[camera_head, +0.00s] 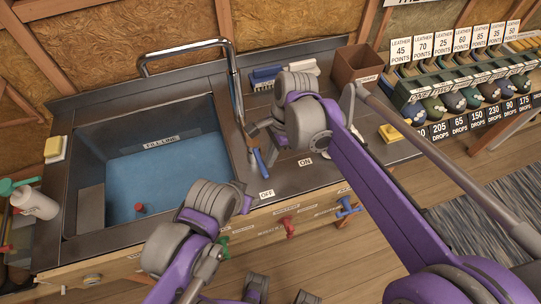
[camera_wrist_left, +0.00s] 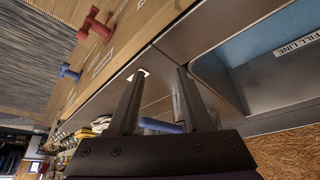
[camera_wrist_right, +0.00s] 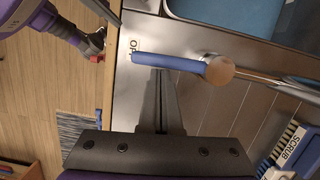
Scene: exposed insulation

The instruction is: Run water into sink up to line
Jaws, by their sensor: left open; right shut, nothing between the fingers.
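The sink (camera_head: 70,190) has a FILL LINE label (camera_head: 160,143) on its back wall. Blue fills the basin below the label; I cannot tell whether it is water or bare floor. A red plug-like piece (camera_head: 140,208) shows near the front. The tap's spout (camera_head: 190,46) arches over the basin. Its blue lever (camera_head: 261,164) points towards the OFF label (camera_head: 266,194), away from the ON label (camera_head: 305,162). My right gripper (camera_wrist_right: 165,78) is shut and empty, close beside the lever (camera_wrist_right: 170,63); contact is unclear. My left gripper (camera_wrist_left: 158,72) is open and empty near the sink's front right corner.
A yellow sponge (camera_head: 55,147) and white bottle (camera_head: 35,203) are left of the sink. A blue scrub brush (camera_head: 265,76), brown box (camera_head: 358,66) and yellow block (camera_head: 390,133) are on the right counter. Coloured knobs (camera_head: 289,227) stick out along the front. A rack (camera_head: 455,92) stands far right.

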